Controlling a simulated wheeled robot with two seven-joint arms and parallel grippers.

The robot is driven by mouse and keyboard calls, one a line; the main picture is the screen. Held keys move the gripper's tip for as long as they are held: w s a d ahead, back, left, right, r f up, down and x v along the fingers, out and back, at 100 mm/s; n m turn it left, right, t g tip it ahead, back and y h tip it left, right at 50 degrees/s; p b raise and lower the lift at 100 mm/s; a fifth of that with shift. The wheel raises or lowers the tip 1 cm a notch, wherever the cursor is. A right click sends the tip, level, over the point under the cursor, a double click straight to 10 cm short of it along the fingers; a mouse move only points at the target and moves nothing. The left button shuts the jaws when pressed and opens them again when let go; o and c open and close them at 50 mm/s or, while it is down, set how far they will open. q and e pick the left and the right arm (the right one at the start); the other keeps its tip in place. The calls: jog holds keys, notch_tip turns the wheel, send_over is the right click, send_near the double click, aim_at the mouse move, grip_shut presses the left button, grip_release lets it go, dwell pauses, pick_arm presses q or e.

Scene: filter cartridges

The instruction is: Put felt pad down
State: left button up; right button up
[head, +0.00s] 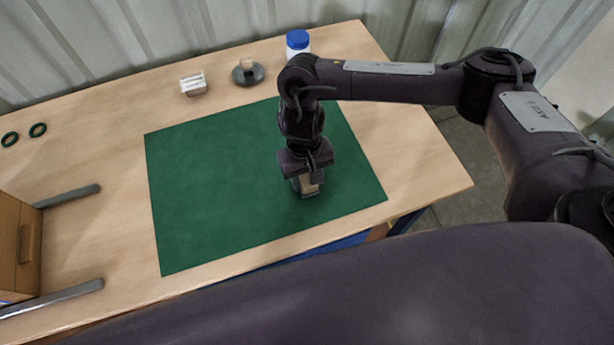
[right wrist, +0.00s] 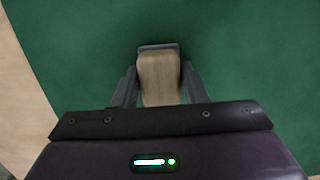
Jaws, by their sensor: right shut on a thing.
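The felt pad (head: 311,190) shows as a light wooden block with a grey edge at its base. My right gripper (head: 308,178) points down and is shut on its wooden part, over the right part of the green mat (head: 215,190). In the right wrist view the pad (right wrist: 159,78) sits between the two fingers of the gripper (right wrist: 160,88), with its grey end just past the wood. The pad is at or just above the mat; I cannot tell whether it touches. My left gripper is not in view.
At the table's back stand a small white-topped block (head: 194,85), a dark round disc with a wooden grip (head: 248,74) and a blue-capped bottle (head: 298,42). The mat's left and middle are clear.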

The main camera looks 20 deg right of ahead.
jog(key=o, duration=0.5)
jog(key=shift+f, duration=0.15)
jog(key=o, duration=0.4)
jog(key=shift+o, duration=0.2)
notch_tip(320, 180, up, 12)
jog(key=w+p, duration=0.1)
jog(key=p, duration=0.1)
jog(key=shift+w, duration=0.2)
